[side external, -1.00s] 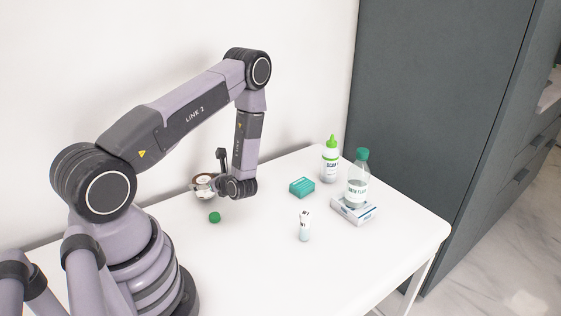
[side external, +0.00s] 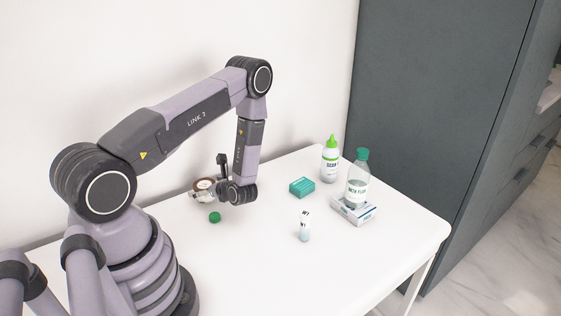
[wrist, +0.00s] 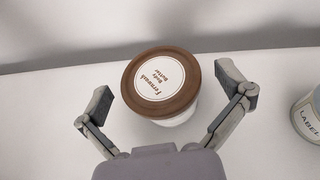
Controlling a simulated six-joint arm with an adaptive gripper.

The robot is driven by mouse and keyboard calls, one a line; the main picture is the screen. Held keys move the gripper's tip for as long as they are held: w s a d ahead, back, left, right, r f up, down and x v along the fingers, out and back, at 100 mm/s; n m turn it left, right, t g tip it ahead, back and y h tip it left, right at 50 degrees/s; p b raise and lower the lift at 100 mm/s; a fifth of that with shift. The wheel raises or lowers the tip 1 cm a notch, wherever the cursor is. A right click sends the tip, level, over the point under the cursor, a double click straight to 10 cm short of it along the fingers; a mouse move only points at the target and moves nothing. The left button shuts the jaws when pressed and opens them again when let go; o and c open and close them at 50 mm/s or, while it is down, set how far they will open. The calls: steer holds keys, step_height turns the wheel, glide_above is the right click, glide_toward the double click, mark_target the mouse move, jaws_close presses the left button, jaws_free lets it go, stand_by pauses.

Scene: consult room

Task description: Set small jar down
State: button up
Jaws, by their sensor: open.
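The small jar (side external: 203,185) has a round brown lid with a white label and a pale body. It stands on the white table near the wall, left of my gripper (side external: 214,191) in the side view. In the wrist view the jar (wrist: 160,85) is between the two spread fingers of my gripper (wrist: 168,98), with a visible gap on both sides. The gripper is open. The jar's lower body is mostly hidden under its lid in the wrist view.
A green round object (side external: 214,217) lies close in front of the jar. The table's front middle is clear.

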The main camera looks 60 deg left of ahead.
steer(key=shift+w+d+r, duration=0.15)
steer(key=shift+d+r, duration=0.15)
steer(key=v, duration=1)
steer(key=shift+d+r, duration=0.1)
steer(key=shift+d, duration=0.3)
steer(key=s+d+r+n+h, duration=0.1)
steer(key=d+r+n+h, duration=0.3)
steer(key=r, duration=0.6)
steer(key=s+d+r+n+h, duration=0.1)
steer(key=r+n, duration=0.5)
steer(key=r, duration=0.4)
steer(key=s+d+r+n+t+h, duration=0.5)
steer(key=s+d+r+t+h, duration=0.3)
steer(key=s+d+r, duration=0.2)
step_height(320, 180, up, 4)
steer(key=shift+s+d+f+n, duration=0.15)
steer(key=shift+d+n, duration=0.25)
steer(key=shift+d, duration=0.85)
